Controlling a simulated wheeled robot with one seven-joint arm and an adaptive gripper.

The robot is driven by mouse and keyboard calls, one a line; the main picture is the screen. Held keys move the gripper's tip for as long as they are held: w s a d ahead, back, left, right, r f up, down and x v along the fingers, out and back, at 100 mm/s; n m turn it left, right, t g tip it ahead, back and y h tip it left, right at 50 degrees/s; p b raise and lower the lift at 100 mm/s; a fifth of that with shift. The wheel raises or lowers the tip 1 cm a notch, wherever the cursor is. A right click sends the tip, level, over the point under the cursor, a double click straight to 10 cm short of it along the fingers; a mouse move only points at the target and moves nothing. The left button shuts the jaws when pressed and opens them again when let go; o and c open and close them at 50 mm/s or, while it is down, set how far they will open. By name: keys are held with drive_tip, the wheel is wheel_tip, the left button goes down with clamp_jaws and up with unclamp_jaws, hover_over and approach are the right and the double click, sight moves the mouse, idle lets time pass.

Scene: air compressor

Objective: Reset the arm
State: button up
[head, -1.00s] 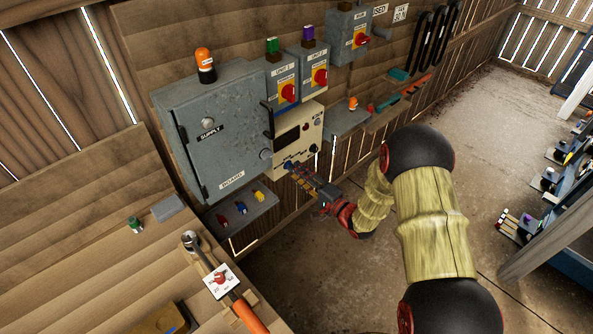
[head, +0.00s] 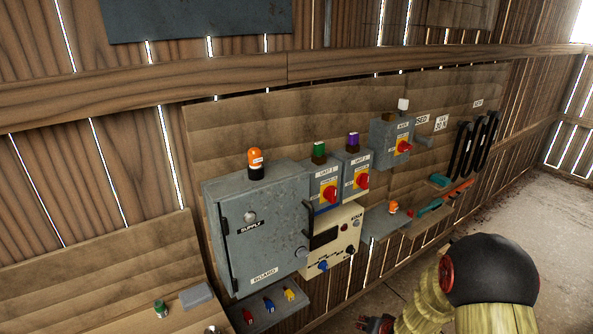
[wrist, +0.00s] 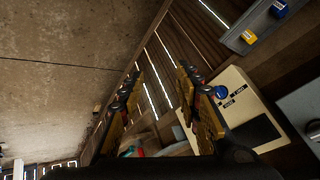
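My arm (head: 492,270), with black joints and pale yellow links, is at the lower right of the head view. My gripper (head: 375,325) shows only in part at the bottom edge there, in front of and below the panel. In the wrist view, my gripper (wrist: 158,72) has its two yellow and dark fingers spread apart. Only the plank wall and light gaps show between them. Beyond the right finger is the cream control box (wrist: 245,108) with a blue knob.
The grey supply cabinet (head: 262,225) stands left of the cream control box (head: 332,243). Switch boxes with red knobs (head: 361,181) are above. A shelf with coloured plugs (head: 268,303) is below. Black handles (head: 478,143) hang at right. Open concrete floor (wrist: 55,75) shows in the wrist view.

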drive_tip(key=s+d+r+n+g+h, duration=0.25)
drive_tip(key=s+r+n+g, duration=0.2)
drive_tip(key=s+r, duration=1.3)
drive_tip(key=s+a+r+t, duration=0.1)
drive_tip(key=s+a+r, duration=0.1)
drive_tip(key=s+r, duration=0.2)
drive_tip(key=s+a+r+y, duration=0.1)
drive_tip(key=s+r, duration=0.3)
drive_tip(key=r, duration=0.5)
drive_tip(key=s+a+r+t, duration=0.1)
drive_tip(key=s+a+r, duration=0.3)
drive_tip(key=r, duration=0.2)
drive_tip(key=shift+r+t, duration=0.3)
drive_tip(key=shift+t, duration=0.05)
drive_tip(key=shift+a+n, duration=0.1)
drive_tip(key=shift+n, duration=0.15)
drive_tip(key=shift+c, duration=0.2)
